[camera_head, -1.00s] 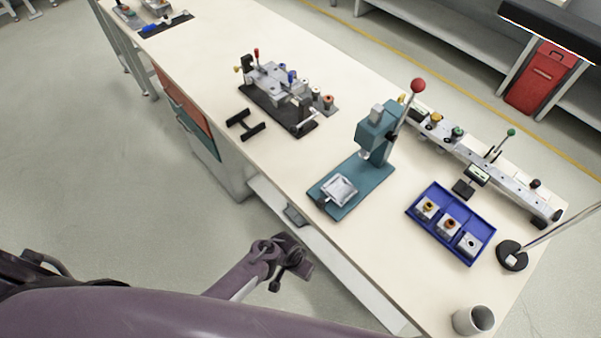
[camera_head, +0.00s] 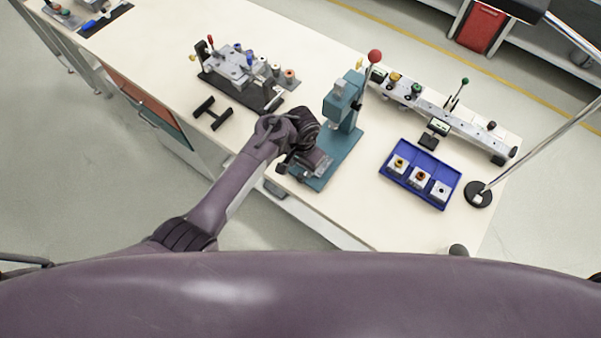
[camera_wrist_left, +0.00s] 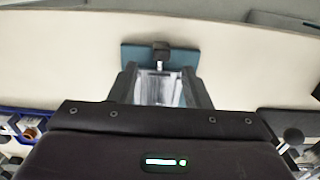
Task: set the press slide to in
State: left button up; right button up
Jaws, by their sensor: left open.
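The teal press (camera_head: 345,105) stands on the bench with a red-ball lever (camera_head: 374,57) raised. Its base also shows in the left wrist view (camera_wrist_left: 185,56). My left gripper (camera_head: 302,168) is over the front of the base, partly hiding the slide. In the left wrist view, my open left gripper (camera_wrist_left: 162,92) has a finger on each side of the silver slide (camera_wrist_left: 157,88), and the slide's dark knob (camera_wrist_left: 161,49) shows just beyond the fingertips. I cannot tell whether the fingers touch the slide. My right gripper is not in view.
A blue tray (camera_head: 420,200) with several small blocks is right of the press. A fixture (camera_head: 245,75) and a black H-shaped piece (camera_head: 212,113) are to its left. A long rail (camera_head: 450,115) and a lamp base (camera_head: 479,194) are farther right. Bare bench lies between them.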

aim_at(301, 176)
pick_arm(q)
jog(key=f+b, duration=0.2)
jog(key=f, duration=0.1)
jog(key=f+b, duration=0.1)
jog(key=f, duration=0.1)
jog(key=shift+a+f, duration=0.15)
jog(key=shift+a, duration=0.1)
jog(key=shift+d+f+b, duration=0.15)
jog(key=shift+f+b, duration=0.55)
jog(key=shift+b, duration=0.1)
grip_shut()
